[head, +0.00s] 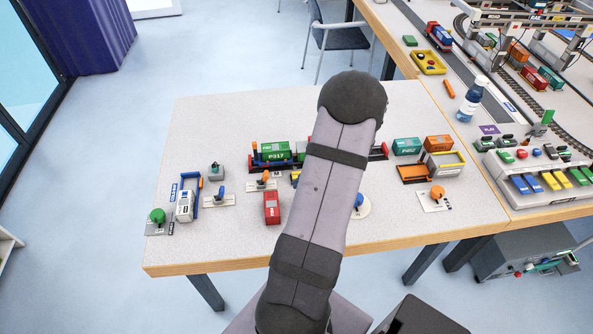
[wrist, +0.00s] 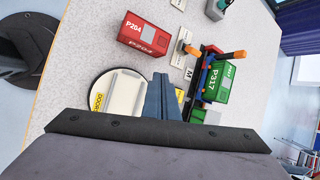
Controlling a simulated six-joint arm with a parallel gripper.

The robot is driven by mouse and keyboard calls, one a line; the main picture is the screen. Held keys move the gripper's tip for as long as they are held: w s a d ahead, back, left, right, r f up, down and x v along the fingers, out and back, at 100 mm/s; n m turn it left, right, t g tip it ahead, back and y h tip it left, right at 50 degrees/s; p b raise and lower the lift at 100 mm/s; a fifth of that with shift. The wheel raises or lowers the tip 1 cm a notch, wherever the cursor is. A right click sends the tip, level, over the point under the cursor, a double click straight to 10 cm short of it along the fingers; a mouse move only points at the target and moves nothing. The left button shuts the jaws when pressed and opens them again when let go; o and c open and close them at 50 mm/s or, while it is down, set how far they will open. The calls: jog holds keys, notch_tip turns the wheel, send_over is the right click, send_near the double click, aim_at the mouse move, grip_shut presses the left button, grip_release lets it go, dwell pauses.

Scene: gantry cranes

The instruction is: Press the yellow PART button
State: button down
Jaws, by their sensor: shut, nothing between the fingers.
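No button lettered PART is readable in either view. In the head view a small yellow piece (head: 295,178) peeks out at the left edge of my arm, mostly hidden. In the wrist view a bit of yellow (wrist: 180,95) shows just right of my gripper (wrist: 163,78), partly covered by it; I cannot tell whether it is the button. My gripper is shut and empty, pointing over the table between a round pale base (wrist: 122,97) with a yellow DOOR label and the green P317 container (wrist: 217,82). In the head view my arm hides the gripper.
A red P204 container (wrist: 145,35) stands near the round base. A lever panel (head: 545,183) lies on the right-hand table.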

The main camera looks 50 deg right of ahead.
jog(key=w+d+r+m+t+h, duration=0.2)
jog(key=w+d+r+m, duration=0.1)
jog(key=w+d+r, duration=0.2)
jog(key=shift+d+r+m+t, duration=0.25)
jog(key=shift+d+m+t, duration=0.15)
jog(key=shift+d, duration=0.45)
jog(key=shift+w+f, duration=0.1)
jog(key=shift+f, duration=0.05)
notch_tip(320, 180, down, 7)
jog(key=b, duration=0.5)
jog(key=shift+f+b, duration=0.15)
jog(key=shift+b, duration=0.2)
jog(key=shift+f+b, duration=0.65)
jog(key=shift+f, duration=0.1)
dwell(0.7)
jog(key=shift+f+b, duration=0.35)
jog(key=shift+b, duration=0.2)
